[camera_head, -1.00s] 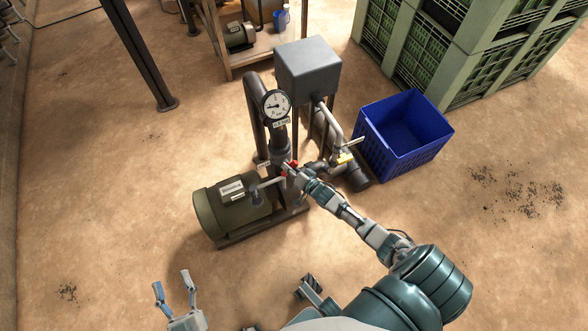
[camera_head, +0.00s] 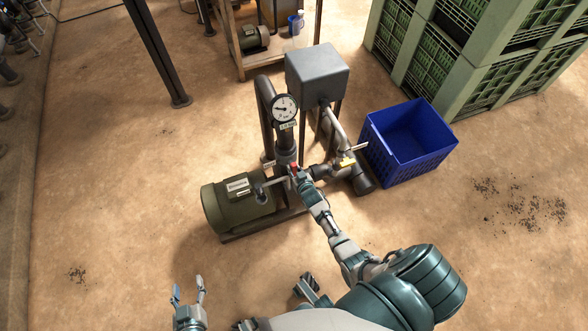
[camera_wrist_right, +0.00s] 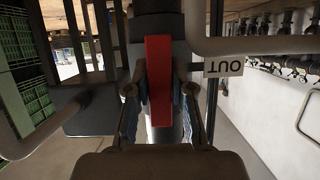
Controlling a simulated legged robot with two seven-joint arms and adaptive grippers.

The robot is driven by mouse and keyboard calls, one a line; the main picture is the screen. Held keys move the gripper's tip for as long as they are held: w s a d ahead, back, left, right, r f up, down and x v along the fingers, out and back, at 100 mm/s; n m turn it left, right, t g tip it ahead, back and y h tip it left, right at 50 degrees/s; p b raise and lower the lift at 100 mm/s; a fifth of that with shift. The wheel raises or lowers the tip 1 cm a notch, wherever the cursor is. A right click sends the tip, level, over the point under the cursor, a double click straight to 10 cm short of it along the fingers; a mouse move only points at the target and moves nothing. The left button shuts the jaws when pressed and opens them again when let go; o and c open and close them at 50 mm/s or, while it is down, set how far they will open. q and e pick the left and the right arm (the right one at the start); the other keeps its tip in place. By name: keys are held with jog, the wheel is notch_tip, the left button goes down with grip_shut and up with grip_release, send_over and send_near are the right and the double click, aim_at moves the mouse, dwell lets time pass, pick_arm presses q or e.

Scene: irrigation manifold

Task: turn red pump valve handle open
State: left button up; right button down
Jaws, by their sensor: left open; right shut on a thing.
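The red valve handle (camera_wrist_right: 159,85) stands upright in the middle of the right wrist view, between the two fingers of my right gripper (camera_wrist_right: 160,92). In the head view, only a small red part of the handle (camera_head: 294,167) shows at the pump's pipe. My right gripper (camera_head: 298,174) covers the rest. It is shut on the handle. My left gripper (camera_head: 188,294) is open and empty above the floor at the lower left, away from the pump. The green pump motor (camera_head: 237,207) lies left of the valve. A round gauge (camera_head: 285,107) sits above it.
A grey box (camera_head: 317,73) stands behind the pipes. A blue crate (camera_head: 408,143) stands at the right, near green stacked crates (camera_head: 480,60). Floor at left is clear.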

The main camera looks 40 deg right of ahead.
jog(key=shift+s+a+f, duration=0.1)
jog(key=shift+s+f, duration=0.2)
jog(key=shift+f, duration=0.2)
jog(key=c, duration=1)
grip_release()
jog(key=shift+w+r, duration=0.15)
jog(key=shift+r, duration=0.05)
jog(key=shift+r, duration=0.15)
jog(key=v, duration=1.1)
jog(key=shift+s+a, duration=0.1)
jog(key=shift+s, duration=0.25)
